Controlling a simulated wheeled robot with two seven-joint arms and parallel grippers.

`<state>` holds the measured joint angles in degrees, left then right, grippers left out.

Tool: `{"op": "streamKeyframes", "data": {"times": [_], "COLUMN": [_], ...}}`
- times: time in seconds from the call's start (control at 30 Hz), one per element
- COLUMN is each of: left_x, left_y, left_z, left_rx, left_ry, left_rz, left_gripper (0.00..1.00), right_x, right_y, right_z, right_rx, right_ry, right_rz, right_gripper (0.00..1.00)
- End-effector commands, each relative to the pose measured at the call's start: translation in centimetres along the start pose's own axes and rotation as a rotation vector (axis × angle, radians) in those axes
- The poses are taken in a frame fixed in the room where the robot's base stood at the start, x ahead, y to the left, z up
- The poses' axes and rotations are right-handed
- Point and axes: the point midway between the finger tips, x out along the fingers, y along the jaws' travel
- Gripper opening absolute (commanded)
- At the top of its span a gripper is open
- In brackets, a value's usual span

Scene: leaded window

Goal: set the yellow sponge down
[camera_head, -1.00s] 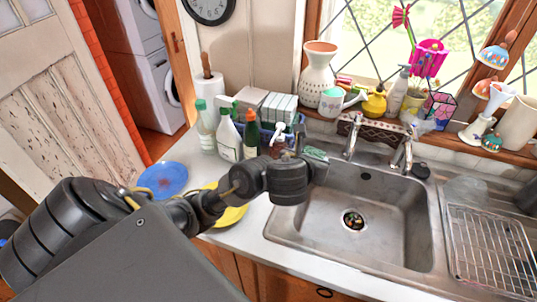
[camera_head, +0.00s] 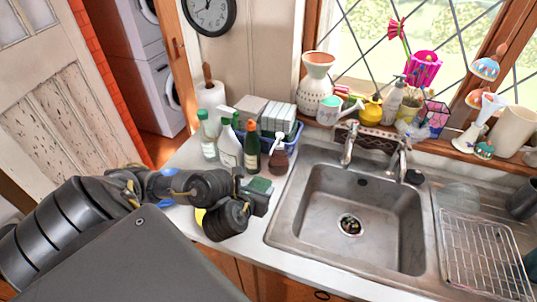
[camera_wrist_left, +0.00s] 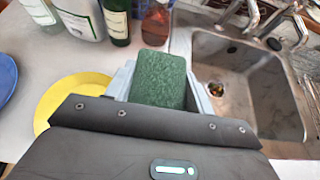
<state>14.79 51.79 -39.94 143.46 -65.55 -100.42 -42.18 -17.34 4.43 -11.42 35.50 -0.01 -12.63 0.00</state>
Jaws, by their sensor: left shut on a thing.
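The sponge (camera_head: 260,186) shows only its dark green scouring face; its yellow side is hidden. In the left wrist view the sponge (camera_wrist_left: 160,78) sits between the pale fingers, green face to the camera. My left gripper (camera_head: 255,194) is shut on it, over the white counter just left of the sink. I cannot tell whether the sponge touches the counter. My right gripper is not in view.
The steel sink (camera_head: 350,232) lies right of the gripper. Several bottles (camera_head: 229,150) and a blue caddy (camera_head: 293,140) stand behind it. A yellow plate (camera_wrist_left: 62,97) and a blue plate (camera_wrist_left: 4,76) lie to the left. A wire rack (camera_head: 485,255) is far right.

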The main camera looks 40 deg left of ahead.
Motion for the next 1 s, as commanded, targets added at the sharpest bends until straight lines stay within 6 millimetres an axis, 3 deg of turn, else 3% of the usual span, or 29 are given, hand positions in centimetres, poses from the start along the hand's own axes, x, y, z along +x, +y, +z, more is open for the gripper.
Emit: {"op": "streamKeyframes", "data": {"times": [0.03,0.1,0.27,0.33,0.5,0.7,1.0], "left_x": [1.5,2.6,6.1,8.0,11.6,13.3,13.9], "left_y": [0.2,0.3,0.6,0.8,1.0,1.2,1.2], "left_z": [-1.1,-1.1,-0.6,0.1,-1.7,-2.0,-2.2], "left_rx": [-0.003,-0.004,-0.003,-0.001,-0.001,-0.001,0.0], "left_ry": [-0.001,-0.001,-0.005,-0.005,-0.003,-0.002,-0.001], "left_rz": [0.005,0.005,0.003,0.005,0.001,0.0,0.001], "left_gripper": [0.33,0.33,0.33,0.33,0.33,0.33,0.33], "right_x": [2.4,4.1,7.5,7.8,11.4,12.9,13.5], "right_y": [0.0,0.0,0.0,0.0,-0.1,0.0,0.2], "right_z": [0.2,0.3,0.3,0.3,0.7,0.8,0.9], "right_rx": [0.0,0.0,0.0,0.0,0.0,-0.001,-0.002], "right_ry": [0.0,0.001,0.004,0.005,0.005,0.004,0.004], "right_rz": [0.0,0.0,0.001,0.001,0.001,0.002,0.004], "right_gripper": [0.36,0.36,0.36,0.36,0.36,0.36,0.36]}}
